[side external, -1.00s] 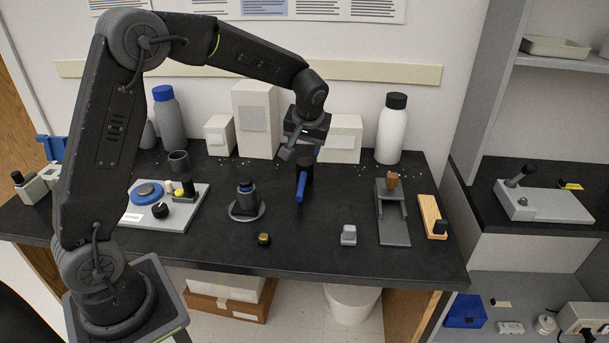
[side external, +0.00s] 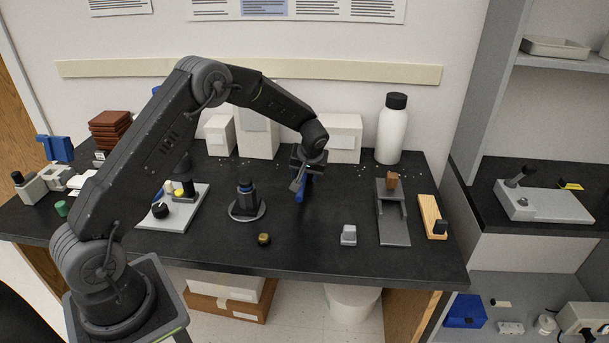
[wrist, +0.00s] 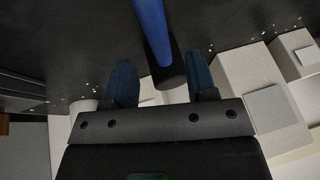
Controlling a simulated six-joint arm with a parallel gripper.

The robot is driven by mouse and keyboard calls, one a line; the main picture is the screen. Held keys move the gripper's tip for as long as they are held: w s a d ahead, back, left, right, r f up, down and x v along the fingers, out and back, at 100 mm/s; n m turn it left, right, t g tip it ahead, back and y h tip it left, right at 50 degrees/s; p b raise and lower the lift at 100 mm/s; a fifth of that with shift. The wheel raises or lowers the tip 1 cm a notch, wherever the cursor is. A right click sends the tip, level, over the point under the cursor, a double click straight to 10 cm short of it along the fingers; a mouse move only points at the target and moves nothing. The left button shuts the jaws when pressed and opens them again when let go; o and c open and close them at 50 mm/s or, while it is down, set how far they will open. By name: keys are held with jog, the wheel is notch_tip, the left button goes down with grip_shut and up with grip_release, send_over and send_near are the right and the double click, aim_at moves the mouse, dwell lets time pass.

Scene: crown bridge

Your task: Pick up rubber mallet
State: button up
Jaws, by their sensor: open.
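The rubber mallet (side external: 305,191) has a blue handle and a dark head. In the side view it lies on the black bench, and its head is hidden behind my gripper (side external: 299,180). In the wrist view the mallet's blue handle (wrist: 150,25) comes down from the top edge to a dark end. That dark end shows in the gap between the two dark blue fingers of my gripper (wrist: 163,78). The fingers are open, with clear space on both sides of the mallet. Whether they are down at its height cannot be told.
White boxes (side external: 345,138) and a white bottle with a black cap (side external: 392,130) stand along the back wall. A dark round-based device (side external: 246,202) stands left of the mallet, a grey slotted stand (side external: 393,225) to the right. The bench front of the mallet is mostly clear.

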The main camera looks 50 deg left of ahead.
aim_at(303, 180)
jog(key=shift+s+x, duration=0.1)
jog(key=shift+x, duration=1.15)
jog(key=shift+s+x, duration=0.15)
jog(key=shift+x, duration=1.1)
jog(key=shift+d+f, duration=0.1)
jog(key=shift+f, duration=0.25)
jog(key=shift+r, duration=0.1)
grip_shut()
